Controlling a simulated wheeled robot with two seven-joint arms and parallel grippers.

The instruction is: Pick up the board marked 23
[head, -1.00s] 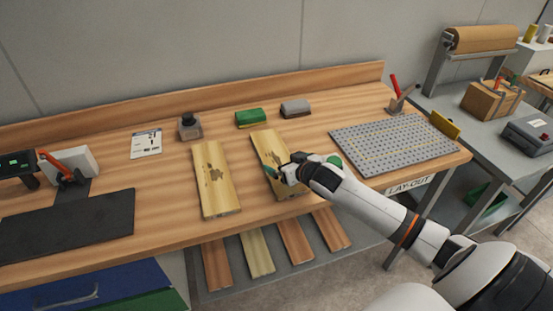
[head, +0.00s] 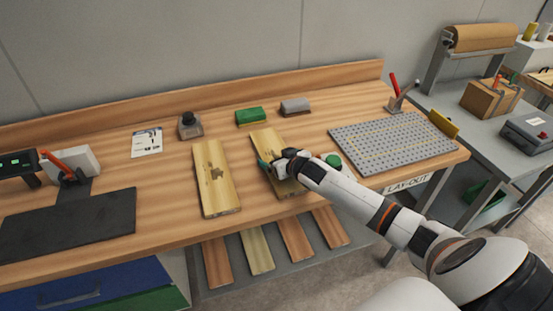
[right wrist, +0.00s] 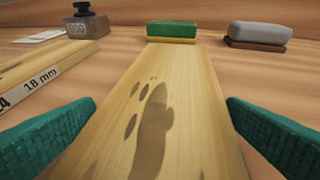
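Two pale wooden boards lie on the bench. The left board (head: 212,180) shows an end label reading "18 mm" after a digit 4 in the right wrist view (right wrist: 40,82). The right board (head: 263,142) has dark oval marks on its top, and in the right wrist view (right wrist: 180,75) it runs away from me between my fingers. No number on it is readable. My right gripper (head: 274,166) is open, with one green finger on each side of the right board (right wrist: 158,130); a gap shows on the right, and contact on the left is unclear. My left gripper is out of view.
A green block (head: 250,117) and a grey block (head: 296,106) stand behind the boards. A dark-knobbed stamp-like item (head: 190,127) stands behind the left board. A perforated grey plate (head: 390,142) lies to the right, a black mat (head: 70,225) to the left.

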